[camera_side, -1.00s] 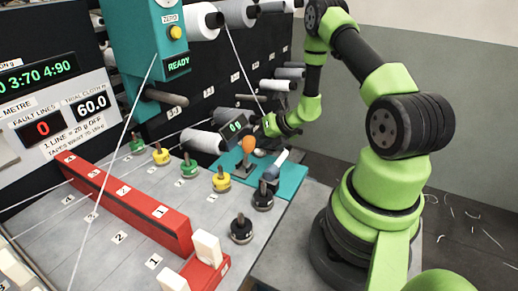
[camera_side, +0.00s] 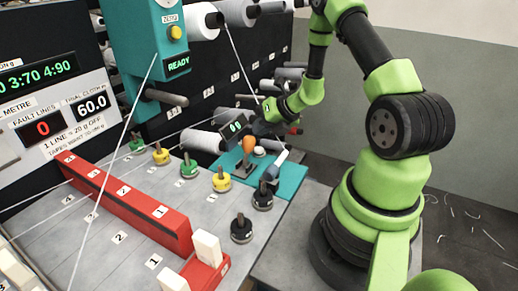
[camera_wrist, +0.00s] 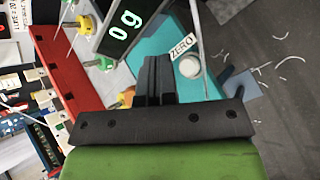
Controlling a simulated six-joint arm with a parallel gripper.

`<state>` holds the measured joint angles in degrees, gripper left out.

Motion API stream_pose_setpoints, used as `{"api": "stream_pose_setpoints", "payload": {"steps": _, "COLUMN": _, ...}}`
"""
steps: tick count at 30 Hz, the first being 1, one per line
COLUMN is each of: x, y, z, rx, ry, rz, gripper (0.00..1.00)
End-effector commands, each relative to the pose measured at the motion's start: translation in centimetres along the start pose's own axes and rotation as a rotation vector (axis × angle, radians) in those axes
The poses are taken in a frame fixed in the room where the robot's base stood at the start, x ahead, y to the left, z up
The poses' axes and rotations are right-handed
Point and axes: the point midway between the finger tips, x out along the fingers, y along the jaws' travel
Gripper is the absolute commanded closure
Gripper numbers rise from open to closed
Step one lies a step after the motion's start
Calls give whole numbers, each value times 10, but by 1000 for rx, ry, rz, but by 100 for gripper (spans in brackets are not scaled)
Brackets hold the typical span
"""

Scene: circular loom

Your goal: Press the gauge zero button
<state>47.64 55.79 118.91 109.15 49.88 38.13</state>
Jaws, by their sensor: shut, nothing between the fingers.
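The gauge (camera_side: 234,128) is a dark box with a green display on the teal base; it reads 0 g in the wrist view (camera_wrist: 124,24). Beside it on the teal base is a round white button (camera_wrist: 190,66) with a ZERO label (camera_wrist: 182,47); it also shows in the side view (camera_side: 260,151). My gripper (camera_wrist: 154,62) is shut and empty. In the wrist view its fingers lie left of the white button, apart from it in the picture. In the side view my gripper (camera_side: 262,128) is behind the orange knob, its fingertips hard to make out.
An orange knob (camera_side: 249,145) and a grey-white handled piece (camera_side: 275,164) stand near the button on the teal base (camera_side: 291,178). Another ZERO-labelled button, yellow (camera_side: 175,32), is on the teal post. White yarn spools (camera_side: 204,141) reach in at the left.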

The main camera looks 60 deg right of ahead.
Motion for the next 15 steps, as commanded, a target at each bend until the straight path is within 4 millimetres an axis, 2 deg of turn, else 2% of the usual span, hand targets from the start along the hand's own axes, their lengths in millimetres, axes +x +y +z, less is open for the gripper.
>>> {"api": "stream_pose_setpoints", "payload": {"steps": 6, "x": -14, "y": 10, "z": 11, "rx": -2, "ry": -1, "rz": 0, "gripper": 100}}
{"api": "stream_pose_setpoints", "payload": {"steps": 15, "x": -17, "y": 12, "z": 12, "rx": 1, "ry": 1, "rz": 0, "gripper": 100}}
